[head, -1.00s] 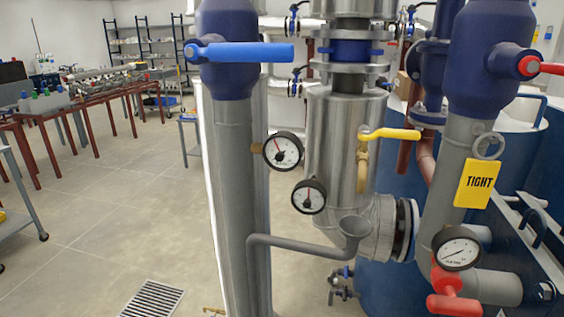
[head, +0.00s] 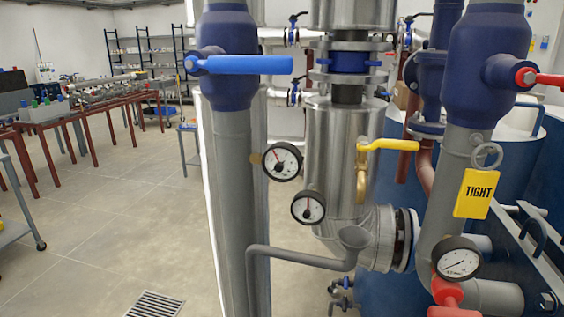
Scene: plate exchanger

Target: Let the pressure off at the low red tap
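The low red tap (head: 449,297) sits at the bottom right of the head view, on the lower end of the right grey pipe (head: 452,190). Its lower part is cut off by the picture's edge. A pressure gauge (head: 456,258) with a white face stands just above it, its needle pointing to the lower left. A yellow tag reading TIGHT (head: 474,193) hangs from a ring above the gauge. Another red handle (head: 540,79) is on the blue valve body at the upper right. Neither of my grippers is in view.
A blue lever (head: 240,65) juts from the left blue valve, and a yellow lever (head: 388,145) is at the centre. Two more gauges (head: 283,161) and a grey funnel pipe (head: 305,258) stand in between. Open floor (head: 110,235) lies left, with a drain grate (head: 155,304).

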